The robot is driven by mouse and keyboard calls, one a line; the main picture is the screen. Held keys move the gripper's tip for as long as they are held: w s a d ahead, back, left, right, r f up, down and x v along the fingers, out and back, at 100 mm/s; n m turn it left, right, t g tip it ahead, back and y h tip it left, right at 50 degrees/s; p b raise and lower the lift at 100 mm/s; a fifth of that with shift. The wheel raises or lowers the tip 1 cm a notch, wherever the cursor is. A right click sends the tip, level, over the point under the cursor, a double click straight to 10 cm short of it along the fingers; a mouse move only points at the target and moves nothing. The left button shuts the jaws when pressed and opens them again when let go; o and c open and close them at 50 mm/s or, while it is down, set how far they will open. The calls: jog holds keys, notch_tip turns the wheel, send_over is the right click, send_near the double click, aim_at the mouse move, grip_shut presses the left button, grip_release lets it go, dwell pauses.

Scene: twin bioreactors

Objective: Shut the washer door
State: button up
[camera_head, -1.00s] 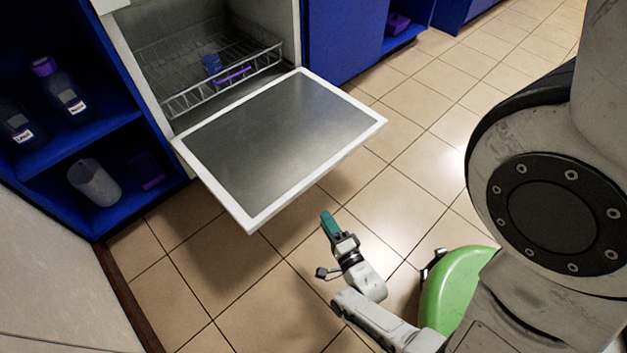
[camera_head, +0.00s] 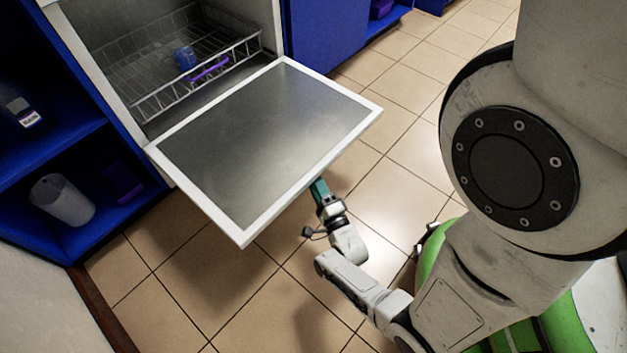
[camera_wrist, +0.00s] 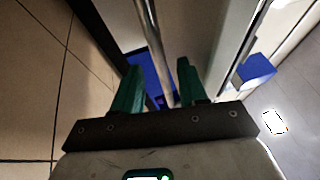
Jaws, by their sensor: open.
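The washer door (camera_head: 262,140) hangs open, folded down and roughly flat, with a white rim and a grey metal inner face. The washer (camera_head: 112,45) stands open behind it. My gripper (camera_head: 318,185) is at the door's near right edge, low, and its fingertips are partly hidden by the rim. In the wrist view its two teal fingers (camera_wrist: 158,88) are apart with nothing held between them. A metal bar (camera_wrist: 152,45) and a pale panel (camera_wrist: 195,35) show beyond the fingers. I cannot tell whether the fingers touch the door.
Inside the washer a wire rack (camera_head: 195,85) holds a blue item (camera_head: 185,58) and a purple item (camera_head: 209,70). A blue shelf unit (camera_head: 60,140) with bottles stands at the left. A blue cabinet (camera_head: 325,35) is at the right. Tiled floor (camera_head: 400,80) is clear right of the door.

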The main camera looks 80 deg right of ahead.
jog(key=shift+x, duration=1)
grip_shut()
